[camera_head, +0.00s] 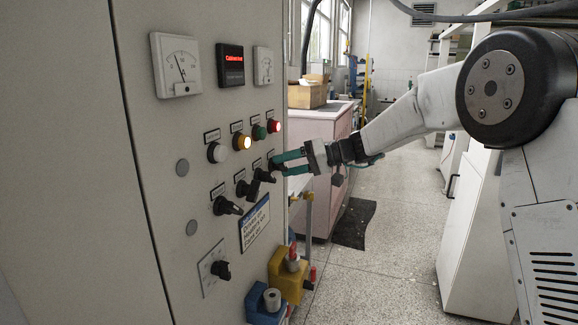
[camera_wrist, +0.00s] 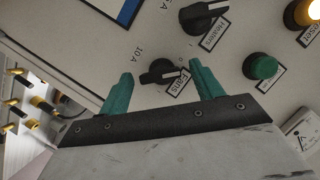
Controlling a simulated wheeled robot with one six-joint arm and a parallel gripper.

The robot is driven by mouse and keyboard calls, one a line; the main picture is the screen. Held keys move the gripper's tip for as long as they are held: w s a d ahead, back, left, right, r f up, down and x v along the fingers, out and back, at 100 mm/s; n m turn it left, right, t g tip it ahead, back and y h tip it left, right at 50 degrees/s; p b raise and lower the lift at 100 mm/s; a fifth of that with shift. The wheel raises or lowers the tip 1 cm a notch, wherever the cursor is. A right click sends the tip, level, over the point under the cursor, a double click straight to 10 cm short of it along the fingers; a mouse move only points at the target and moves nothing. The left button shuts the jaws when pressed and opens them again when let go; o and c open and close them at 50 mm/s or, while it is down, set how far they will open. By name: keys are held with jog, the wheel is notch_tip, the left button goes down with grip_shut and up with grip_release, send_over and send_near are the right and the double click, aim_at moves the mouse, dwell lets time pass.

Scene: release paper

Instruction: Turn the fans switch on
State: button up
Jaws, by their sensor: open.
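The fans switch (camera_wrist: 158,73) is a black rotary knob with a "Fans" label beside it on the pale cabinet panel. In the wrist view it lies between the two green fingertips of my gripper (camera_wrist: 161,70), its bar roughly pointing from one finger toward the other. The fingers are apart, with a gap on each side of the knob. In the head view my gripper (camera_head: 283,163) reaches the panel from the right at the right end of the knob row, partly hiding the switch there. I cannot tell how deep the fingertips reach around the knob.
The heaters knob (camera_wrist: 205,17) sits close beside the fans switch. A green button (camera_wrist: 263,67) and yellow lamp (camera_wrist: 305,12) are near. Below the knobs are a blue-white sign (camera_head: 255,222) and yellow padlock-like block (camera_head: 288,275).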

jog(key=shift+c, duration=0.3)
jog(key=c, duration=0.9)
jog(key=m+y, duration=0.1)
jog(key=m, duration=0.3)
jog(key=m+g+y, duration=0.1)
jog(key=m+y, duration=0.1)
jog(key=m, duration=0.2)
jog(key=m+y, duration=0.2)
jog(key=m, duration=0.2)
jog(key=shift+f, duration=0.4)
jog(key=shift+f+m+t+y, duration=0.1)
jog(key=shift+m+t+y, duration=0.25)
jog(key=shift+m, duration=0.9)
jog(key=shift+m+t+y, duration=0.35)
jog(key=shift+m, duration=0.9)
